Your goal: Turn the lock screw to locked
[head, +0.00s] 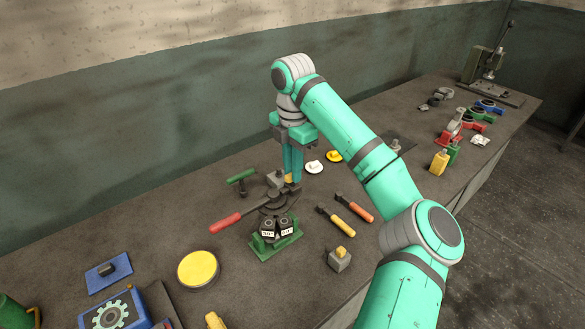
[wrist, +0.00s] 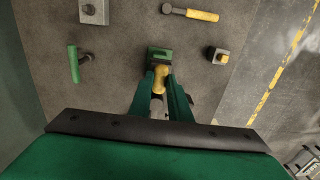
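A clamp fixture with a green base (head: 275,243), a dark body and a red lever handle (head: 226,222) stands on the bench. Two white tags sit on its front; I cannot read them surely. A yellow knob (wrist: 160,79), likely the lock screw, shows in the wrist view between my fingertips; a bit of it shows in the head view (head: 289,178). My gripper (wrist: 161,86) points down with one finger on each side of the knob. I cannot tell whether the fingers touch it. In the head view my gripper (head: 292,177) hides the back of the fixture.
A green T-handle tool (head: 241,177) lies left of my gripper. Yellow- and orange-handled tools (head: 340,220) lie to the right. A grey block with a yellow top (head: 339,259) and a round yellow lid (head: 198,269) stand in front. Several castings (head: 470,125) are farther back.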

